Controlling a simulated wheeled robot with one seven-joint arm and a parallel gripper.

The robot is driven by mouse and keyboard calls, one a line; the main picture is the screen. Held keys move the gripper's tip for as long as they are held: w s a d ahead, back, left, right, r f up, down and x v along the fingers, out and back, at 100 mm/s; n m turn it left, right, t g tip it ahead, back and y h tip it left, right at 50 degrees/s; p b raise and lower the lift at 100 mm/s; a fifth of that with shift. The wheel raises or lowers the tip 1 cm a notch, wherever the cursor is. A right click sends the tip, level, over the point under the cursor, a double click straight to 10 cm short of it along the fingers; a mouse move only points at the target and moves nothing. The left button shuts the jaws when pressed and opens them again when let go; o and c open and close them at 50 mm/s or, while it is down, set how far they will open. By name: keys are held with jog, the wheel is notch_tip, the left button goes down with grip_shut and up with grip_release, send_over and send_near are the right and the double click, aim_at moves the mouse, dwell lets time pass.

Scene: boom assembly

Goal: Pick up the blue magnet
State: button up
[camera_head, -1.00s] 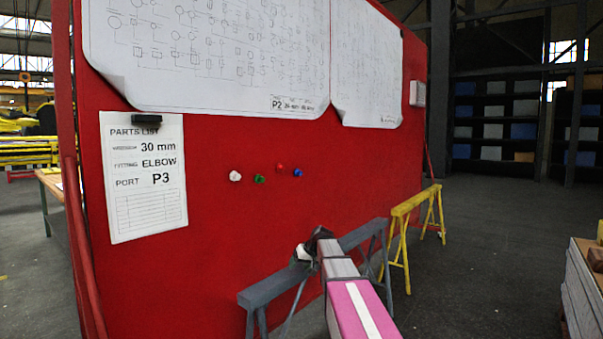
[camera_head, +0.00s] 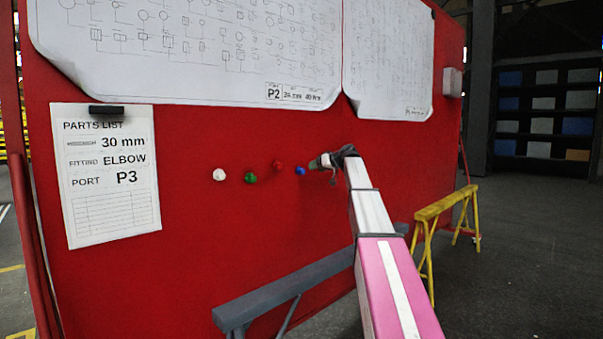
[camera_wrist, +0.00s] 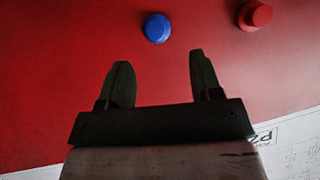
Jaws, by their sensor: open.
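The blue magnet (camera_head: 299,170) is a small round knob on the red board (camera_head: 240,240), at the right end of a short row of magnets. It also shows in the wrist view (camera_wrist: 157,28), beyond my fingertips and roughly between their lines. My gripper (camera_head: 318,162) is just to the right of the blue magnet in the head view. In the wrist view its two dark fingers (camera_wrist: 157,65) are spread apart with nothing between them. A gap shows between the fingertips and the magnet.
A red magnet (camera_head: 278,165) sits close beside the blue one, also in the wrist view (camera_wrist: 256,15). Green (camera_head: 250,177) and white (camera_head: 219,174) magnets are further left. Drawings (camera_head: 200,60) hang above, a parts list (camera_head: 108,175) at left. Grey (camera_head: 280,290) and yellow (camera_head: 445,205) trestles stand below.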

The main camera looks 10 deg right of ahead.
aim_at(304, 172)
jog(key=x, duration=0.4)
jog(key=shift+w, duration=0.15)
jog(key=x, duration=0.5)
jog(key=shift+w+d, duration=0.15)
jog(key=shift+w, duration=0.1)
jog(key=c, duration=1)
